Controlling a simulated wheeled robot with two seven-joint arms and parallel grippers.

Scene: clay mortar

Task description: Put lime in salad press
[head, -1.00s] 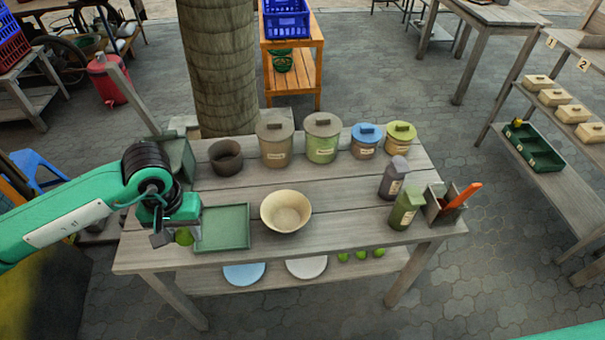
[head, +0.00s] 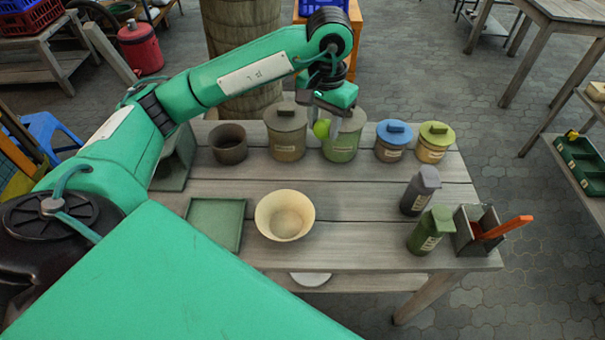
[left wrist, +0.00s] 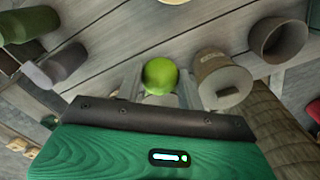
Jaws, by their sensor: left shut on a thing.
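My left gripper (head: 326,118) is shut on a bright green lime (head: 321,128), held in the air in front of the lidded canisters at the back of the table. In the left wrist view the lime (left wrist: 160,76) sits between the two fingers. Nothing in view is clearly marked as a salad press. A dark brown clay pot (head: 229,143), open and upright, stands at the back left; it also shows in the wrist view (left wrist: 280,38). A cream bowl (head: 285,214) stands at the front middle and looks empty. My right gripper is out of view.
Lidded canisters (head: 287,132) line the back, close to the gripper. A green tray (head: 214,222) lies left of the bowl. A grey bottle (head: 419,192), a green bottle (head: 430,231) and a box (head: 476,232) stand at the right. The table between bowl and bottles is clear.

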